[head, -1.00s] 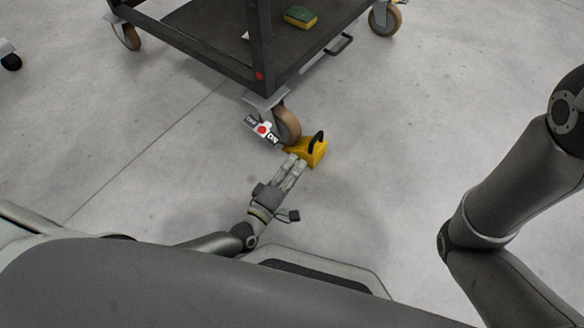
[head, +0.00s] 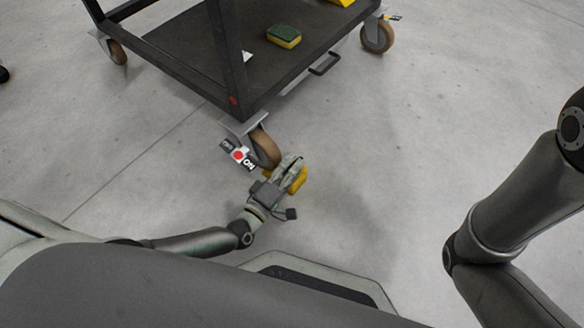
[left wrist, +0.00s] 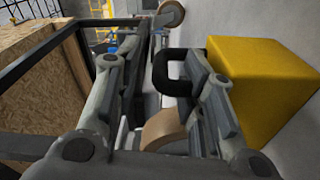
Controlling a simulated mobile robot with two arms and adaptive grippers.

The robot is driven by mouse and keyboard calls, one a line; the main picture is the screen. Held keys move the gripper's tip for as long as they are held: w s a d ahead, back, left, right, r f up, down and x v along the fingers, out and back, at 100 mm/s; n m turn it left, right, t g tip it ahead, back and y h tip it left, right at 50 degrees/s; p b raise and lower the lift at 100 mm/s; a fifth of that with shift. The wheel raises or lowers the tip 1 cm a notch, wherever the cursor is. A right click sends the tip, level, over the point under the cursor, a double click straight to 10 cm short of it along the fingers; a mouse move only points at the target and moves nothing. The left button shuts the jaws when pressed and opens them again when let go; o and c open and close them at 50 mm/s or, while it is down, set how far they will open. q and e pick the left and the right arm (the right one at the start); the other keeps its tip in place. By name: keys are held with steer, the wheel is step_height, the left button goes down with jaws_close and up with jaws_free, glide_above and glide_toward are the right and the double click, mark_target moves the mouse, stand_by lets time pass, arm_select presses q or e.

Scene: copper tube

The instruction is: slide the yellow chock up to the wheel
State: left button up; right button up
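The yellow chock (head: 299,181) sits on the floor just right of and below the tan cart wheel (head: 264,147), mostly hidden by my left gripper (head: 292,165). I cannot tell whether chock and wheel touch. The left gripper (left wrist: 158,95) is open; the handle is not clamped. Part of the wheel (left wrist: 165,129) shows between the fingers. My right gripper is out of view.
The dark cart (head: 190,50) stands above the wheel, with a green-yellow sponge (head: 284,37) on its shelf. A brake pedal marked ON/OFF (head: 238,155) sticks out left of the wheel. The floor to the right is clear.

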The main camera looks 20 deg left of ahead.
arm_select(q)
jaws_close()
jaws_free()
steer(key=v, duration=0.7)
steer(key=shift+s, duration=0.25)
steer(key=shift+s+a, duration=0.1)
steer(key=shift+a, duration=0.05)
stand_by(0.5)
